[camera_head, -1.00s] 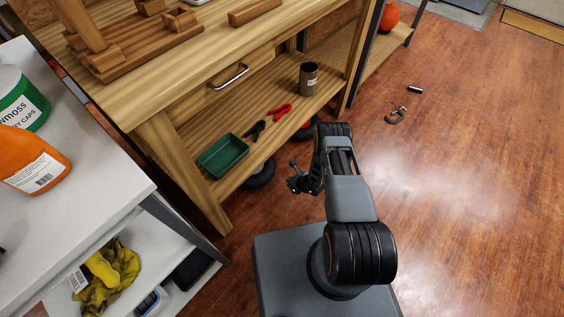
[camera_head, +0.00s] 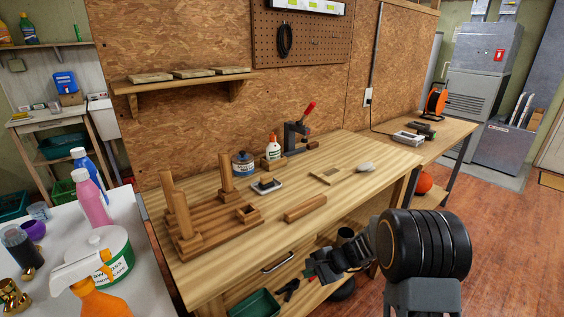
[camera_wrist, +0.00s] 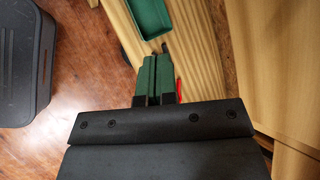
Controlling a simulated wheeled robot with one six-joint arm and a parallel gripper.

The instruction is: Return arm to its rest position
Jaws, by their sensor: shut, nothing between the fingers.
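My gripper (camera_head: 318,268) is in front of the wooden workbench (camera_head: 352,148), near its lower shelf, with my dark arm to the right of it in the head view. In the wrist view its two fingertips (camera_wrist: 154,75) are together, with nothing between them. They point toward the lower shelf (camera_wrist: 185,30), where a green tray (camera_wrist: 150,15) shows at the top. Part of something red (camera_wrist: 179,88) shows just right of the fingers.
The green tray (camera_head: 257,305) and a dark tool (camera_head: 289,286) lie on the lower shelf. A drawer handle (camera_head: 278,262) sticks out from the bench front. A white table (camera_head: 133,235) with bottles stands at the left. Wooden floor (camera_head: 505,240) is open at the right.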

